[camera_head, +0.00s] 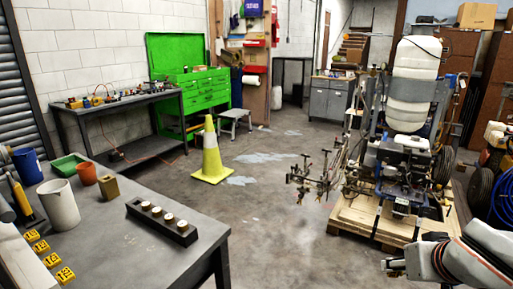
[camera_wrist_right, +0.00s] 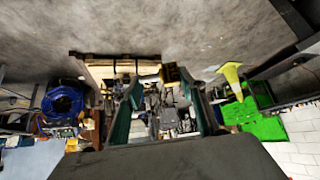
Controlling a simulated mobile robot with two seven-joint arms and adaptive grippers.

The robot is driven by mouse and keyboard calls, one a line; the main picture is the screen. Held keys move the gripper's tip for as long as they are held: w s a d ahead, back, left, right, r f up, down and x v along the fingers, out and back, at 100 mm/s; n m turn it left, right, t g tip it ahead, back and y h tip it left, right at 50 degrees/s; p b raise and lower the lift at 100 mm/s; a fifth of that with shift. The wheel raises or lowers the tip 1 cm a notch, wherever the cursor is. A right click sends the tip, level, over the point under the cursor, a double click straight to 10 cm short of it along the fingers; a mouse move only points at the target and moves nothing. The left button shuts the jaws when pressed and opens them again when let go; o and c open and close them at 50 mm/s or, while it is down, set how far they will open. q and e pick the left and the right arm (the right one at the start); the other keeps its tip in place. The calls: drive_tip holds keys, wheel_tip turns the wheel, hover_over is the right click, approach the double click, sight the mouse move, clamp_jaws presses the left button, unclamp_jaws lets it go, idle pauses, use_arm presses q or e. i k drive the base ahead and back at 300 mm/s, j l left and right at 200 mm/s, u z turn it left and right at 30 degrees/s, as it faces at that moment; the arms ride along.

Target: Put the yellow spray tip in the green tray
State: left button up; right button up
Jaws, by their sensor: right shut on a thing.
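My right gripper (camera_wrist_right: 163,84) is shut on a small yellow and dark piece with a tan cylinder, which looks like the yellow spray tip (camera_wrist_right: 171,74). It is held between the teal fingertips. In the head view my right gripper (camera_head: 394,266) is at the lower right, far from the tray, and what it holds is not clear there. My left gripper is not in view.
The line striper (camera_head: 400,160) stands on a pallet. Floor between is clear, with a cone (camera_head: 211,155) beyond.

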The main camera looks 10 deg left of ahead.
sight(70, 165)
drive_tip(key=i+l+z, duration=0.2)
drive_tip(key=i+z, duration=0.2)
drive_tip(key=i+l+z, duration=0.1)
drive_tip(key=i+z, duration=0.3)
drive_tip(key=i, duration=0.65)
drive_tip(key=i+l+u, duration=0.15)
drive_tip(key=i, duration=0.45)
drive_tip(key=i+j+u, duration=0.1)
drive_tip(key=i+u, duration=0.35)
drive_tip(key=i+l+u, duration=0.1)
drive_tip(key=i+u, duration=0.35)
drive_tip(key=i+j+u, duration=0.1)
drive_tip(key=i+u, duration=0.35)
drive_tip(key=u, duration=0.3)
drive_tip(key=i+u, duration=1.05)
drive_tip(key=i, duration=0.25)
drive_tip(key=i+l+u, duration=0.2)
drive_tip(key=i, duration=1)
drive_tip(key=i+u, duration=0.45)
drive_tip(key=i+l+u, duration=0.15)
drive_tip(key=i+u, duration=0.4)
drive_tip(key=u, duration=0.3)
drive_tip(key=i+l+u, duration=0.1)
drive_tip(key=u, duration=0.3)
drive_tip(key=i+l+u, duration=0.1)
drive_tip(key=u, duration=0.3)
